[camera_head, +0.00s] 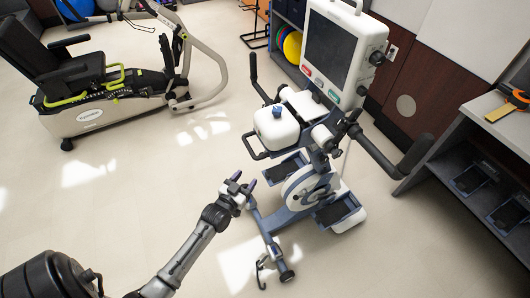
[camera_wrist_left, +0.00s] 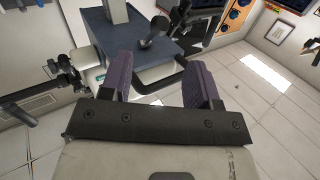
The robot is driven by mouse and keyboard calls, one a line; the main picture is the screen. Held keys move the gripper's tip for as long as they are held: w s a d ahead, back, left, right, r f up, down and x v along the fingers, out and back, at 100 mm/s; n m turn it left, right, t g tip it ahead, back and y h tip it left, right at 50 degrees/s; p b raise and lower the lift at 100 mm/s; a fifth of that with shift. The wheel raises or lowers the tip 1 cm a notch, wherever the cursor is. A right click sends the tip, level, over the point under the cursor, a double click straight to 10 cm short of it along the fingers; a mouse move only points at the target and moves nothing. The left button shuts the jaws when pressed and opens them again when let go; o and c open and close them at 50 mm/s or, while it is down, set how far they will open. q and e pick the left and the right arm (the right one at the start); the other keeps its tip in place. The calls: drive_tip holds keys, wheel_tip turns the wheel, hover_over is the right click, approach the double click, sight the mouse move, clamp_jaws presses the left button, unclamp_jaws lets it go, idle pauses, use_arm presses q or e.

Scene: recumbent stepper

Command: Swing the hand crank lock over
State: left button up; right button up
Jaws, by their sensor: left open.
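The white and blue exercise machine (camera_head: 300,190) stands right of the middle in the head view, with a screen (camera_head: 328,50) on top and black hand cranks (camera_head: 375,155) on both sides. I cannot clearly tell which part is the hand crank lock. A small blue knob (camera_head: 277,111) sits on the white housing. In the left wrist view, a dark lever with a knob (camera_wrist_left: 157,31) stands on a blue-grey surface beyond the fingers. My left gripper (camera_head: 244,181) is open and empty, beside the machine's lower frame; its purple fingers (camera_wrist_left: 160,82) are spread apart.
A black-seated recumbent stepper (camera_head: 85,95) stands at the upper left. A grey shelf (camera_head: 440,150) borders the right side, with an orange-handled item (camera_head: 505,110) on top. The floor between the machines is clear.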

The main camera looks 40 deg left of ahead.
use_arm(q)
drive_tip(key=b+x, duration=0.3)
drive_tip(key=x, duration=1)
drive_tip(key=shift+w+r, duration=0.35)
drive_tip(key=shift+r, duration=0.15)
drive_tip(key=shift+a, duration=0.1)
drive_tip(key=shift+c, duration=0.5)
clamp_jaws()
